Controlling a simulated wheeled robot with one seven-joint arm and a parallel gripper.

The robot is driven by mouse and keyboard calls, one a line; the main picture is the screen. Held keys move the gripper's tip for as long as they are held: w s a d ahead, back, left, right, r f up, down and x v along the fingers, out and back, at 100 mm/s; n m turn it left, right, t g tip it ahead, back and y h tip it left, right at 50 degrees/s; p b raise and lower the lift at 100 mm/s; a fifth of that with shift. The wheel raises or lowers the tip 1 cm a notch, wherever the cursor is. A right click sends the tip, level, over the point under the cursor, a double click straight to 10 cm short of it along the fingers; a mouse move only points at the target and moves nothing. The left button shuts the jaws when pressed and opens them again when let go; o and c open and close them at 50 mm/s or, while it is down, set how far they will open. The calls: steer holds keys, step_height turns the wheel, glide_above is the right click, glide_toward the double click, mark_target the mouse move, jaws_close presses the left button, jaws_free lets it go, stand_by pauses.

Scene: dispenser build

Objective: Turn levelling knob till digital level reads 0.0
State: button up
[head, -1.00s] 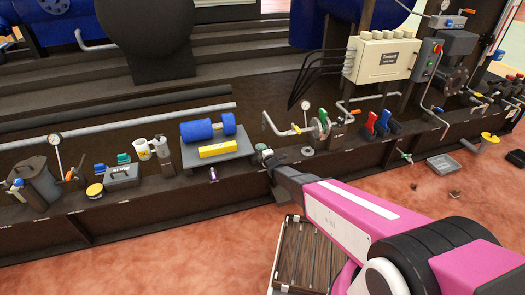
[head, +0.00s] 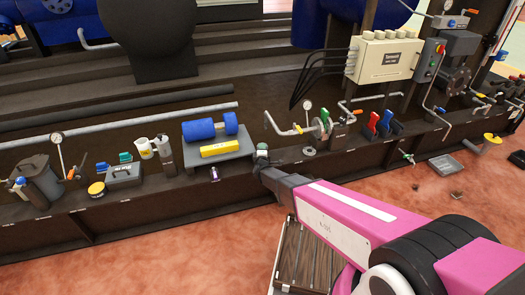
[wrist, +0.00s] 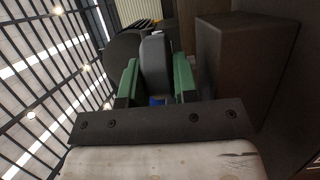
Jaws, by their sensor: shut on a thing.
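The yellow digital level (head: 219,148) lies on a dark grey plate (head: 240,154) in the head view, in front of a blue motor-like body (head: 212,129). Its reading is too small to make out. My gripper (head: 262,153) is at the plate's right edge. In the wrist view, the green fingers of my gripper (wrist: 157,82) are shut on a grey rounded piece (wrist: 156,62), which appears to be the levelling knob. The knob is hidden by my gripper in the head view. A small purple part (head: 214,174) sits below the plate's front edge.
To the left stand a mug (head: 144,147), a grey case (head: 124,174) and a yellow-topped tin (head: 97,190). Pipework with a gauge (head: 307,105) stands right of my gripper. In the wrist view, a large dark block (wrist: 245,75) is close on the right.

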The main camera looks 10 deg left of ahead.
stand_by(0.4)
steer(key=o, duration=0.9)
steer(key=shift+s, duration=0.1)
steer(key=v, duration=1)
steer(key=shift+s, duration=0.25)
